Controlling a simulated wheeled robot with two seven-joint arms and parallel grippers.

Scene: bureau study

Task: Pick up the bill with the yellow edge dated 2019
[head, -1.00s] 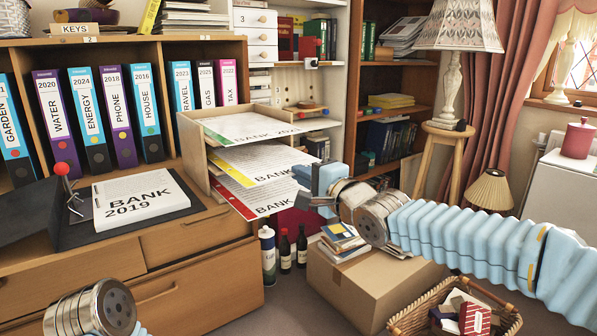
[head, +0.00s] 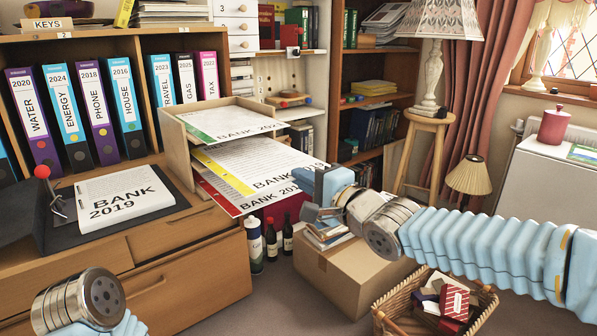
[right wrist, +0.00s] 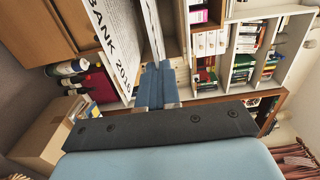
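The yellow-edged bill (head: 262,164) lies in the middle tier of the letter tray in the head view. It is printed BANK, with a year that looks like 2019 but is small. A green-edged bill (head: 228,121) lies above it and a red-edged bill (head: 238,198) below. My right gripper (head: 306,194) is at the front right corners of the lower bills; contact cannot be told. My left gripper is out of view.
The wooden letter tray (head: 176,145) stands on the bureau. A BANK 2019 binder (head: 120,198) lies to its left, beside a red-knobbed lever (head: 42,172). A cardboard box (head: 345,275) with books, bottles (head: 271,240) and a wicker basket (head: 470,318) stand on the floor below.

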